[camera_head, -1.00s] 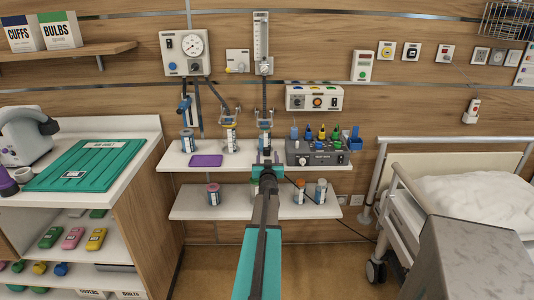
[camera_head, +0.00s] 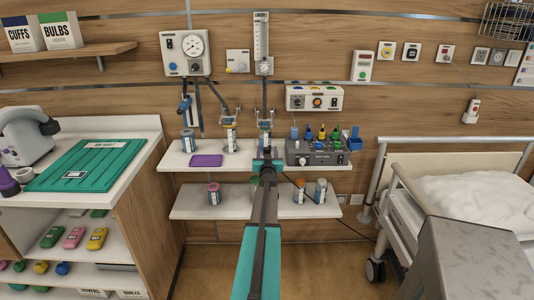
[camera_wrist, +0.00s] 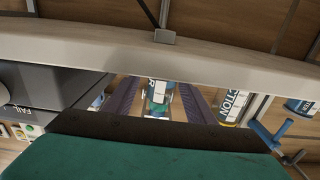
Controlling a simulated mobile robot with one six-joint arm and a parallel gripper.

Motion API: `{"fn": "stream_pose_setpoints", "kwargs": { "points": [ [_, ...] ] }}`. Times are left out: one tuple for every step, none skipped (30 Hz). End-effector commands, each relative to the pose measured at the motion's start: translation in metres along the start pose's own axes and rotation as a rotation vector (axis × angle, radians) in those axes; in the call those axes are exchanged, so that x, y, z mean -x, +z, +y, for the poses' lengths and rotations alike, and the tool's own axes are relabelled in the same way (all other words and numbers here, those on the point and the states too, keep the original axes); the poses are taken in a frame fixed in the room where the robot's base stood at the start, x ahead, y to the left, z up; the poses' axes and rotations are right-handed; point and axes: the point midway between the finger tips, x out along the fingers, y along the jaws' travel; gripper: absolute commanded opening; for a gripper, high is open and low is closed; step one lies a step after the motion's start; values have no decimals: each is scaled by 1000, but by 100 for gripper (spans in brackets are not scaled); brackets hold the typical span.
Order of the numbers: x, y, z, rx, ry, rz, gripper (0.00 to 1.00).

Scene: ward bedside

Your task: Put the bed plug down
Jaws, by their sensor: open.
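My gripper (camera_head: 267,162) is at the front edge of the upper white shelf (camera_head: 172,160), left of the grey control box (camera_head: 318,153). In the wrist view its two dark purple fingers (camera_wrist: 160,104) stand apart. Between and beyond them shows a white-labelled jar (camera_wrist: 158,90); I cannot tell its distance from the fingers. A thin black cord (camera_head: 322,221) runs from near my gripper down right toward the bed. I cannot make out the bed plug itself; my wrist hides the cord's upper end in the head view.
A purple pad (camera_head: 206,160) lies left on the upper shelf. The lower shelf (camera_head: 244,210) holds several jars. The bed (camera_head: 470,180) stands right, the cabinet (camera_head: 150,210) left. The upper shelf's front edge has some free room.

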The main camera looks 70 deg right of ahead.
Motion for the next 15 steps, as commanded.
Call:
{"fn": "stream_pose_setpoints", "kwargs": {
  "points": [
    [0, 0, 0, 0, 0, 0, 50],
    [0, 0, 0, 0, 0, 0, 50],
    [0, 0, 0, 0, 0, 0, 50],
    [0, 0, 0, 0, 0, 0, 50],
    [0, 0, 0, 0, 0, 0, 50],
    [0, 0, 0, 0, 0, 0, 50],
    [0, 0, 0, 0, 0, 0, 50],
    [0, 0, 0, 0, 0, 0, 48],
    [0, 0, 0, 0, 0, 0, 42],
    [0, 0, 0, 0, 0, 0, 36],
    [0, 0, 0, 0, 0, 0, 31],
    [0, 0, 0, 0, 0, 0, 25],
    [0, 0, 0, 0, 0, 0, 20],
    [0, 0, 0, 0, 0, 0, 15],
    [0, 0, 0, 0, 0, 0, 8]
  ]
}}
